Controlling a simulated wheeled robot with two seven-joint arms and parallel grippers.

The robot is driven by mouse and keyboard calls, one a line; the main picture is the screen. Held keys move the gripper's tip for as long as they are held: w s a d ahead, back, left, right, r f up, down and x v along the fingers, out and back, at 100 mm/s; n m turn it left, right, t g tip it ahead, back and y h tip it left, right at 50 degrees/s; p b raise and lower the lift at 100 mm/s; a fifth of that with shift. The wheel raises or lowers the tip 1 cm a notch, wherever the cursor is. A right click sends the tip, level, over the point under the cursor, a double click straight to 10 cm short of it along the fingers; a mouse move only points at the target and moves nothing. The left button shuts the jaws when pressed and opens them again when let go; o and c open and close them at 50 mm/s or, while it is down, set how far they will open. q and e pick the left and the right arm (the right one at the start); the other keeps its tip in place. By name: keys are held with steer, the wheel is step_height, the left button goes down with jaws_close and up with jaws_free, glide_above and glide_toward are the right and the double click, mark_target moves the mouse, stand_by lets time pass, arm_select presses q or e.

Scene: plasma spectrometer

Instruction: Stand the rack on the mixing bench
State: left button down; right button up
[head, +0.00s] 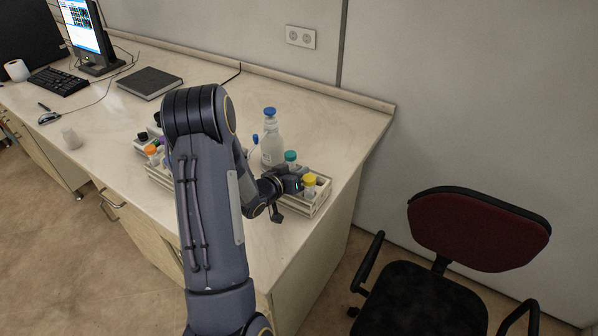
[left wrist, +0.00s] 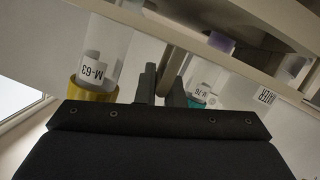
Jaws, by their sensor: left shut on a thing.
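A pale rack (head: 313,206) stands at the right end of the bench (head: 335,125). It holds a yellow-capped bottle (head: 310,184) and a green-capped bottle (head: 290,158). My left gripper (head: 293,184) is at this rack, and my arm hides part of it. I cannot tell whether the rack touches the bench. My right gripper is not in view.
A second rack (head: 158,178) with orange and purple caps is partly behind my arm. A blue-capped bottle (head: 271,140) stands behind the held rack. A book (head: 149,83), keyboard (head: 58,81) and monitor (head: 88,35) are farther left. A chair (head: 478,232) is right of the bench.

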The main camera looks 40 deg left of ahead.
arm_select(q)
steer(key=c, duration=1.5)
jaws_free()
steer(key=shift+c, duration=0.2)
steer(key=shift+s, duration=0.15)
steer(key=s+r+g+y+b, duration=0.1)
steer(key=s+r+y+b, duration=0.1)
steer(key=s+r, duration=0.65)
steer(key=s+d+r+m+g+h, duration=0.2)
steer(key=s+d+g+h, duration=0.4)
steer(key=s+d, duration=1.3)
steer(key=d+g, duration=0.2)
steer(key=d, duration=0.1)
steer(key=shift+d+r+m, duration=0.3)
steer(key=shift+d, duration=0.05)
